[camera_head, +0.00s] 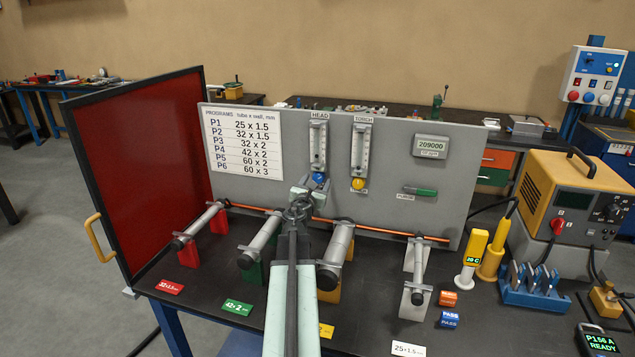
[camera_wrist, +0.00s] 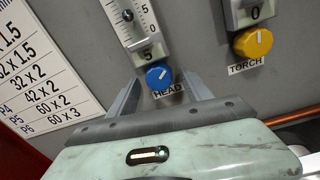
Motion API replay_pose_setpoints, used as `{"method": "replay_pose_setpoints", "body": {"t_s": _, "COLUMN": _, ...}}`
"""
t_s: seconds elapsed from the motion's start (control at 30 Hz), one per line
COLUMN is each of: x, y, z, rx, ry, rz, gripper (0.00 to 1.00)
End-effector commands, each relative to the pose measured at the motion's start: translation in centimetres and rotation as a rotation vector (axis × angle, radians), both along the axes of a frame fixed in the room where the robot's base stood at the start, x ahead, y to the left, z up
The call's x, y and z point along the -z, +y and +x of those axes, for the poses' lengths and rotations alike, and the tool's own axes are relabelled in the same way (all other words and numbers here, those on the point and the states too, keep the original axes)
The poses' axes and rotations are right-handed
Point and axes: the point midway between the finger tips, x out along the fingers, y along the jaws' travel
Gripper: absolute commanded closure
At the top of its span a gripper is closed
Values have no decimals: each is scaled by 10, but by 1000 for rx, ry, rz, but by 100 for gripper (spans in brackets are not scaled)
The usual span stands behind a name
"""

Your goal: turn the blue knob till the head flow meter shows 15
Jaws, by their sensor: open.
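The blue knob (camera_head: 319,179) sits below the head flow meter (camera_head: 318,145) on the grey panel. In the wrist view the knob (camera_wrist: 158,75) has a pale pointer mark and lies between my finger ends. The head flow meter (camera_wrist: 130,18) is cut off at the top there; a dark float shows in its tube, and the small plate under it reads 5. My gripper (camera_head: 304,196) is open in front of the knob; it also shows in the wrist view (camera_wrist: 160,92). I cannot tell whether a finger touches the knob.
The yellow torch knob (camera_head: 358,184) sits close on the right, under the torch meter (camera_head: 362,150), whose plate reads 0. A copper tube (camera_head: 390,233) runs across below the panel over several grey cylinders. A red screen (camera_head: 140,170) stands at the left.

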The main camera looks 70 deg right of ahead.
Motion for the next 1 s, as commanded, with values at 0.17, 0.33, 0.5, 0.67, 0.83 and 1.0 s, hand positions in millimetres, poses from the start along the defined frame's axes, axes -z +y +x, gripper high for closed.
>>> {"method": "replay_pose_setpoints", "body": {"t_s": 0.17, "x": 0, "y": -16, "z": 2, "rx": 0, "ry": 0, "rz": 0, "gripper": 42}}
{"method": "replay_pose_setpoints", "body": {"t_s": 0.33, "x": 0, "y": -15, "z": 1, "rx": 0, "ry": 0, "rz": 0, "gripper": 42}}
{"method": "replay_pose_setpoints", "body": {"t_s": 0.5, "x": 0, "y": -15, "z": 1, "rx": 1, "ry": 0, "rz": 0, "gripper": 89}}
{"method": "replay_pose_setpoints", "body": {"t_s": 0.67, "x": 0, "y": -15, "z": 1, "rx": 1, "ry": -15, "rz": 1, "gripper": 100}}
{"method": "replay_pose_setpoints", "body": {"t_s": 0.83, "x": 1, "y": -15, "z": 1, "rx": 1, "ry": -166, "rz": 11, "gripper": 100}}
{"method": "replay_pose_setpoints", "body": {"t_s": 1.0, "x": 1, "y": -15, "z": 1, "rx": 2, "ry": -266, "rz": 16, "gripper": 100}}
